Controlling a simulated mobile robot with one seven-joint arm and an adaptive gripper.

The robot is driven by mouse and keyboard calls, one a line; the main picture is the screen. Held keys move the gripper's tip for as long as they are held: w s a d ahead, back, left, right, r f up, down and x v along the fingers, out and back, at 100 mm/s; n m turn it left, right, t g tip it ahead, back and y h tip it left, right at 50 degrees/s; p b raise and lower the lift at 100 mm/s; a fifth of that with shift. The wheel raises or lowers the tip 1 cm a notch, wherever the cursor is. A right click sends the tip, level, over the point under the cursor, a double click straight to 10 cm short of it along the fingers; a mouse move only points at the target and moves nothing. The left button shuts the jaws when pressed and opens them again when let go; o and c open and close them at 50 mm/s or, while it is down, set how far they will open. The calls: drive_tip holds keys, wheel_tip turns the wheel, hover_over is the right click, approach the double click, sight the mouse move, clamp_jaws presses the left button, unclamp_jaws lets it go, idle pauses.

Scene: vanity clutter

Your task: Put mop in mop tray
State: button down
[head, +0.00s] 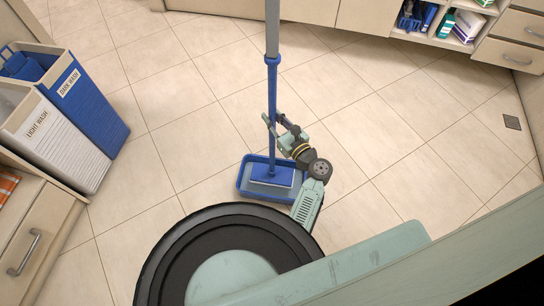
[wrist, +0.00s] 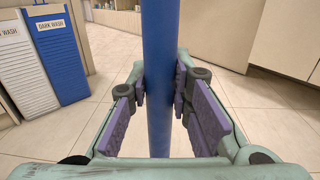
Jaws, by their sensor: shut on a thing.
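The mop (head: 272,115) has a long blue and grey pole and a flat blue head (head: 271,176). It stands close to upright. Its head shows within the outline of the blue mop tray (head: 243,187) on the floor. I cannot tell whether the head touches the tray bottom. My gripper (head: 273,122) is shut around the pole, above the tray. In the wrist view the blue pole (wrist: 159,60) runs between the purple-padded fingers (wrist: 160,92). My arm hides part of the tray's right side.
A white light wash hamper (head: 60,150) and a blue dark wash hamper (head: 95,105) stand at the left. A wooden drawer unit (head: 35,235) is at the lower left. Cabinets and shelves with bottles (head: 445,22) line the back. The tiled floor (head: 410,130) at the right is clear.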

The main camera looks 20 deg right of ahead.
wheel_tip(320, 180, down, 8)
drive_tip(key=shift+r+b, duration=0.2)
drive_tip(key=shift+b, duration=0.15)
drive_tip(key=shift+f, duration=0.1)
drive_tip(key=c, duration=1.5)
unclamp_jaws()
drive_tip(key=shift+f, duration=0.15)
drive_tip(key=shift+o, duration=0.2)
drive_tip(key=p+v, duration=0.2)
drive_tip(key=v, duration=1)
